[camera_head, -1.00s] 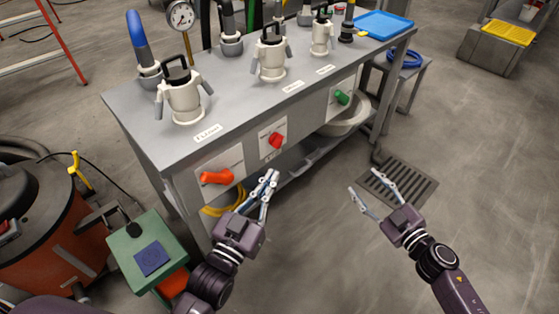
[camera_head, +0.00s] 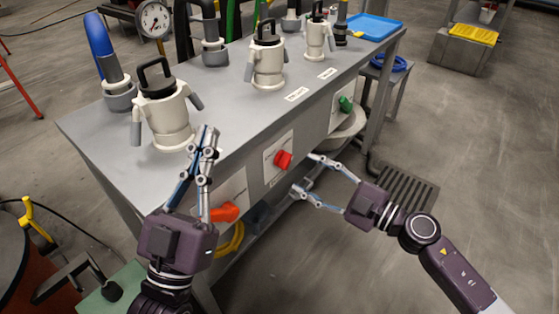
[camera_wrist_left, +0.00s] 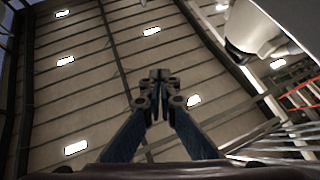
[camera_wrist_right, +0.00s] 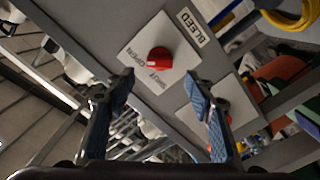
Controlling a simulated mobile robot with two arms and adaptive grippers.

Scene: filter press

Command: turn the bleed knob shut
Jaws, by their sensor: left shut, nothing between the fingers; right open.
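The red bleed knob (camera_head: 283,159) sits on a white plate on the front of the grey bench. In the right wrist view the red knob (camera_wrist_right: 159,59) is on a plate marked OPEN and SHUT, beside a BLEED label (camera_wrist_right: 190,25). My right gripper (camera_head: 306,174) is open and empty, just right of the knob and apart from it. Its fingers (camera_wrist_right: 165,85) show spread in the right wrist view. My left gripper (camera_head: 208,132) is shut and empty, raised by the bench's near end, in front of a white valve body. Its closed fingertips also show in the left wrist view (camera_wrist_left: 158,80).
An orange handle (camera_head: 225,212) is left of the bleed knob and a green knob (camera_head: 345,104) is to its right. White valve bodies (camera_head: 268,62) stand on the bench top (camera_head: 225,95). Open floor and a drain grate (camera_head: 408,195) lie to the right.

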